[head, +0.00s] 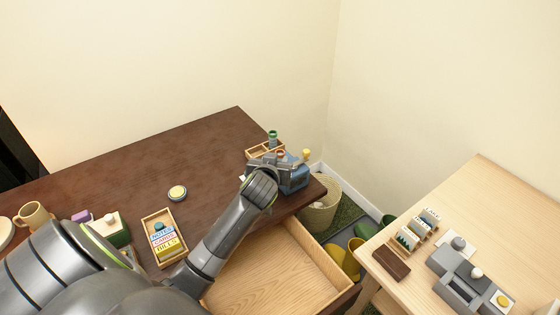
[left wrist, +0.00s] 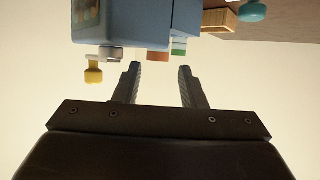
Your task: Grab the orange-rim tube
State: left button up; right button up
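The orange-rim tube (left wrist: 158,55) shows in the left wrist view beside the blue block (left wrist: 108,22), its orange end facing my gripper. A green-rim tube (left wrist: 179,47) is close to its right. My left gripper (left wrist: 158,85) is open, its fingertips just short of the tubes, with the orange end roughly between them. In the head view my left gripper (head: 278,160) is over the blue block (head: 296,180) at the table's far right corner and hides most of the tubes. My right gripper is not in view.
A wooden tray (head: 251,153) with a green-topped bottle (head: 272,136) stands close to the gripper. A yellow knob (head: 306,154) sticks up at the block's right. An open drawer (head: 270,275) is below the dark table (head: 215,150). A box of cards (head: 163,241) stands left of my arm.

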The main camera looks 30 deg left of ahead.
aim_at(280, 153)
pick_arm(q)
jog(key=shift+x, duration=2.4)
jog(key=shift+w+d+r, duration=0.1)
jog(key=shift+d+r, duration=0.05)
jog(key=c, duration=0.7)
